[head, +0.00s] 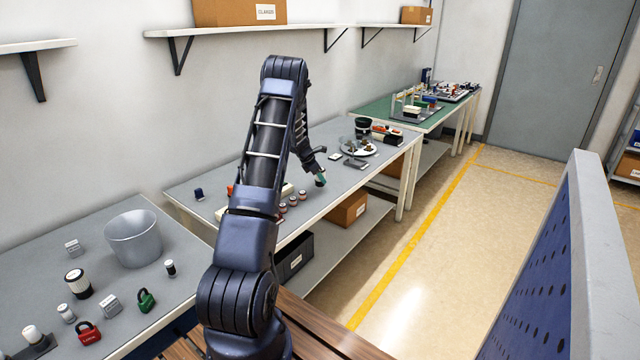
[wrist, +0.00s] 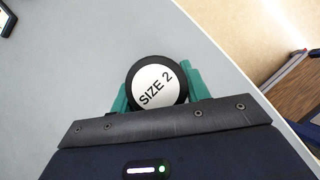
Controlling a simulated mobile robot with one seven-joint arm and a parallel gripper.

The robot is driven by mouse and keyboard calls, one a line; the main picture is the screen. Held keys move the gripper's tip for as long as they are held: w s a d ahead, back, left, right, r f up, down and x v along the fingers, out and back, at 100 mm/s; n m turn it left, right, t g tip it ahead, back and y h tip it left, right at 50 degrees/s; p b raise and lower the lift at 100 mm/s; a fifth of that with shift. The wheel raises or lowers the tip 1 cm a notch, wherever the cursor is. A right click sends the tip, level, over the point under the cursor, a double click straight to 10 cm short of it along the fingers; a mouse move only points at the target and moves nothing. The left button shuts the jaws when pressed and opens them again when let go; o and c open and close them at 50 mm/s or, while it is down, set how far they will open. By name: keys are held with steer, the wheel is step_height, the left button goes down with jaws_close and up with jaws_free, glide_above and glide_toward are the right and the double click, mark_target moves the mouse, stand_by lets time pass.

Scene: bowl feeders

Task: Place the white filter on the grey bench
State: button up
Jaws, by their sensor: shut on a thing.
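My gripper (head: 320,178) is over the right front part of the middle grey bench (head: 350,188), near its front edge. Its green fingers (wrist: 160,92) are shut on the white filter (wrist: 158,84), seen end-on in the wrist view as a round black cap with a white "SIZE 2" label. The filter's sides are hidden there, and in the head view it is too small to make out. The grey bench top (wrist: 75,60) shows bare around it in the wrist view. I cannot tell whether the filter touches the bench.
Several small reddish jars (head: 292,201) stand left of my gripper. A white plate (head: 359,147) with brown pieces and a dark tray (head: 356,163) lie behind it. The near bench holds a grey bucket (head: 133,238), a black-and-white cylinder (head: 78,284) and padlocks (head: 88,332).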

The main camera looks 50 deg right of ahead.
mark_target(320, 182)
steer(key=shift+f, duration=1.55)
steer(key=shift+f, duration=0.1)
steer(key=o, duration=1)
